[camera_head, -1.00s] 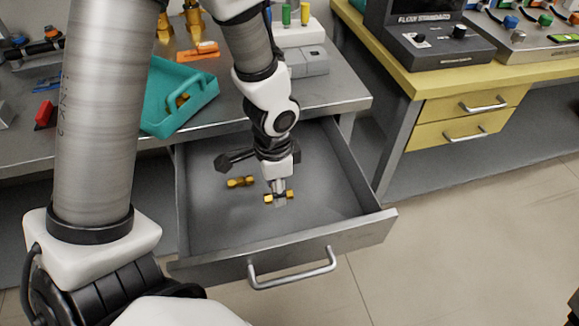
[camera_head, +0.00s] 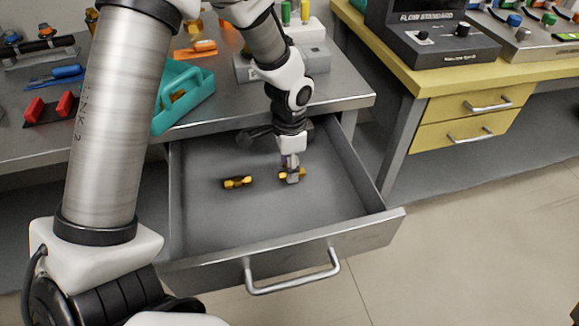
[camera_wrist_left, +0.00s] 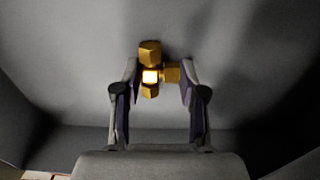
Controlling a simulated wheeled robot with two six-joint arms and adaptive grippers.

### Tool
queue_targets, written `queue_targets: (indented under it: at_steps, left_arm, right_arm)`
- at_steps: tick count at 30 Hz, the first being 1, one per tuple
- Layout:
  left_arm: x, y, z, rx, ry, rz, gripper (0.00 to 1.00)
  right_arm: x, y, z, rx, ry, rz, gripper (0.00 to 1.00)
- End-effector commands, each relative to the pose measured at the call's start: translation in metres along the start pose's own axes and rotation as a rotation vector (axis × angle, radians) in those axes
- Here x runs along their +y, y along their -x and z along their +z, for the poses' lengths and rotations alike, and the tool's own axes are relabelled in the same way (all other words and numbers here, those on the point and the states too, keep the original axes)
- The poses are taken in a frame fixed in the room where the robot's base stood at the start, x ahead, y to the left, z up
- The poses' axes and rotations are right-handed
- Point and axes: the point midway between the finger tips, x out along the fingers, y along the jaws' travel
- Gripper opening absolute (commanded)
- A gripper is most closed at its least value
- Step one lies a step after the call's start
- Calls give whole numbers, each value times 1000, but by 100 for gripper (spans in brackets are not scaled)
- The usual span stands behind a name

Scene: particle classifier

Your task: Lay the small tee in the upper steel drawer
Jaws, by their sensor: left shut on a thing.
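The steel drawer (camera_head: 300,252) is pulled open under the grey bench. My left gripper (camera_head: 290,173) reaches down into it and is shut on a small brass tee (camera_head: 284,175). In the left wrist view, the tee (camera_wrist_left: 150,77) sits between the two fingers (camera_wrist_left: 159,75), its side branch toward the right finger. The tee is low over the drawer floor; I cannot tell whether it touches. Another brass fitting (camera_head: 237,182) lies on the drawer floor to the left of the gripper. My right gripper is not in view.
A teal tray (camera_head: 190,108) with brass pieces stands on the bench (camera_head: 335,92) behind the drawer. An orange tool (camera_head: 195,50) and red blocks (camera_head: 48,107) lie there too. A yellow bench with drawers (camera_head: 460,115) is at the right. The drawer's front floor is clear.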

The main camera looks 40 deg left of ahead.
Motion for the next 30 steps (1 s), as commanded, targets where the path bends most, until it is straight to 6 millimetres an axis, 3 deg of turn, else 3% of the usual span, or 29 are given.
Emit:
queue_targets:
  at_steps: [1,2,3,4,13,16,27,30]
  left_arm:
    - [0,-2,0,-1,0,1,0]
    - [0,-2,0,-1,0,1,44]
    - [0,-2,0,-1,0,0,59]
    - [0,-2,0,-1,0,0,66]
    - [0,-1,0,0,0,0,66]
    - [0,8,0,1,0,-1,66]
    - [0,96,0,1,0,-3,66]
    - [0,112,-1,1,1,-2,66]
  right_arm:
    - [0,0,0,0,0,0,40]
    - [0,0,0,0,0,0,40]
    - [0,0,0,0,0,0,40]
    - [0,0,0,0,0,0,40]
    - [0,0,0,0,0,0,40]
    - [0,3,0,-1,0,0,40]
    - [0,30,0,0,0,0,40]
    - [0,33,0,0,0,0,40]
